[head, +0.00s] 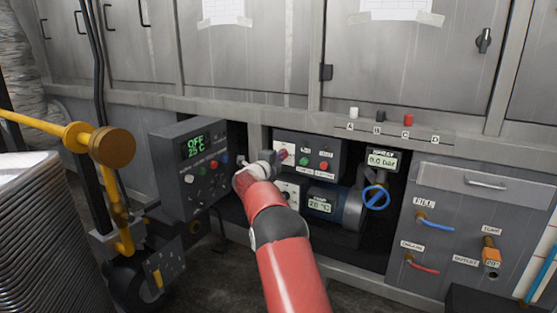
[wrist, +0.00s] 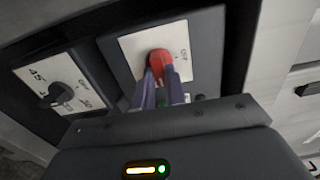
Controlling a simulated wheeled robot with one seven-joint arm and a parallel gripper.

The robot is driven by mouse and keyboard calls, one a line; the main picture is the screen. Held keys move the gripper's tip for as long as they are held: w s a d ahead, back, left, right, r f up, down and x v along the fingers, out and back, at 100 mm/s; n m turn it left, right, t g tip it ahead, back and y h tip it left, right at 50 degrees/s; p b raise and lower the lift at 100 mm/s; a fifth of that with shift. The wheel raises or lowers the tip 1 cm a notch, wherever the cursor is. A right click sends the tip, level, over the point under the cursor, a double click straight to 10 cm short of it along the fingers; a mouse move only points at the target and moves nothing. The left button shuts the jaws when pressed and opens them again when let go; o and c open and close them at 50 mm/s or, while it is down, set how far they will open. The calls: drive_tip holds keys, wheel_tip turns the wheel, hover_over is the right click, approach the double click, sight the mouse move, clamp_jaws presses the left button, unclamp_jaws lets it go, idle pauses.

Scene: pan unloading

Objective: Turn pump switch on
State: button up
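A red rotary switch (wrist: 160,59) sits on a white labelled plate (wrist: 185,40) in the wrist view. The switch's exact setting is not clear.
A black knob on another plate (wrist: 58,95) is left of the switch in the wrist view. In the head view, a box with a green display (head: 197,145) stands close left of my arm. A blue valve wheel (head: 376,197) and a gauge reading 0.0 bar (head: 382,160) are at right.

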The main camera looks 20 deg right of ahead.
drive_tip(key=o, duration=0.5)
drive_tip(key=shift+c, duration=0.2)
drive_tip(key=v, duration=0.8)
drive_tip(key=shift+w, duration=0.1)
drive_tip(key=s+a+r+n+t+y, duration=0.35)
drive_tip(key=a+r+n+y, duration=0.3)
drive_tip(key=r, duration=0.25)
drive_tip(key=s+a+r+n+y, duration=0.3)
drive_tip(key=s+a+n+y, duration=0.3)
drive_tip(key=s+a+n, duration=0.3)
drive_tip(key=s+a+f+n+g+y, duration=0.15)
drive_tip(key=s+n, duration=0.25)
drive_tip(key=s, duration=0.4)
drive_tip(key=s+a+f+n+g+y, duration=0.1)
drive_tip(key=s+a+f+n+y, duration=0.15)
drive_tip(key=s, duration=0.55)
drive_tip(key=s+d+f+n+g+h, duration=0.1)
drive_tip(key=s+f+n+g, duration=0.35)
drive_tip(key=s, duration=0.75)
drive_tip(key=s+d+f+n+g+h, duration=0.1)
drive_tip(key=s+f+n+g, duration=0.1)
drive_tip(key=s+f, duration=0.7)
wheel_tip(320, 180, up, 15)
drive_tip(key=s+p, duration=0.2)
drive_tip(key=p, duration=1.1)
drive_tip(key=shift+r, duration=0.25)
